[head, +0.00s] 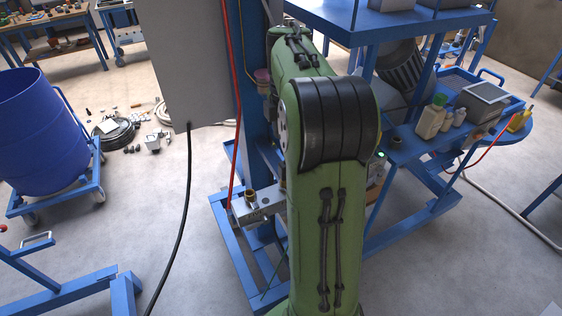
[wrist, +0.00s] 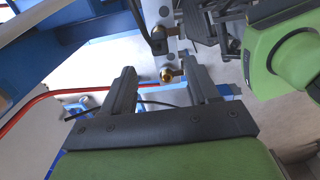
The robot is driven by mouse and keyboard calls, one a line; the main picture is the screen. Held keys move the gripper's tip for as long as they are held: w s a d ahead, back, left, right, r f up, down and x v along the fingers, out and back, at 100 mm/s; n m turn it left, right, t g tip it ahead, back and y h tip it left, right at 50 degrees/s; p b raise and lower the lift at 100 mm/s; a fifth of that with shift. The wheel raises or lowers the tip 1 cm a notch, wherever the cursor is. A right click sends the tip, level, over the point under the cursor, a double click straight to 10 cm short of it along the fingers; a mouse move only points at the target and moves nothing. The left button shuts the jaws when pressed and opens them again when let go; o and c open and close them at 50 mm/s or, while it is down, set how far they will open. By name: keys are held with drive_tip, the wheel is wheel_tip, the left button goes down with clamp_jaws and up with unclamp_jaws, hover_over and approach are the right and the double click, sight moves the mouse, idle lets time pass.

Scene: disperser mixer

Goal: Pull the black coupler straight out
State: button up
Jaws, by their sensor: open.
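My gripper (wrist: 160,76) is open in the wrist view, its two dark fingers apart and nothing clamped between them. A small black fitting (wrist: 157,45), which looks like the black coupler, is just beyond the fingertips. It sits by a brass part (wrist: 158,32) on a pale metal plate (wrist: 168,14). A second brass fitting (wrist: 171,75) shows between the fingertips; I cannot tell its depth. In the head view my green arm hides my gripper and the coupler. A brass fitting (head: 251,197) stands on a metal block (head: 262,208) left of the arm.
A red hose (head: 233,150) hangs to the metal block beside a blue column (head: 253,100). A grey cabinet (head: 184,62) with a black cable (head: 184,215) is left of it. A blue bench (head: 412,148) with bottles stands right. A blue drum (head: 40,130) is far left.

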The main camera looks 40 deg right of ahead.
wheel_tip(320, 180, down, 10)
drive_tip(key=shift+w+f+b, duration=0.1)
drive_tip(key=shift+f+b, duration=0.15)
drive_tip(key=shift+b, duration=1)
drive_tip(key=shift+c, duration=0.4)
clamp_jaws()
drive_tip(key=shift+r+p, duration=3.15)
wheel_tip(320, 180, up, 4)
drive_tip(key=p, duration=0.4)
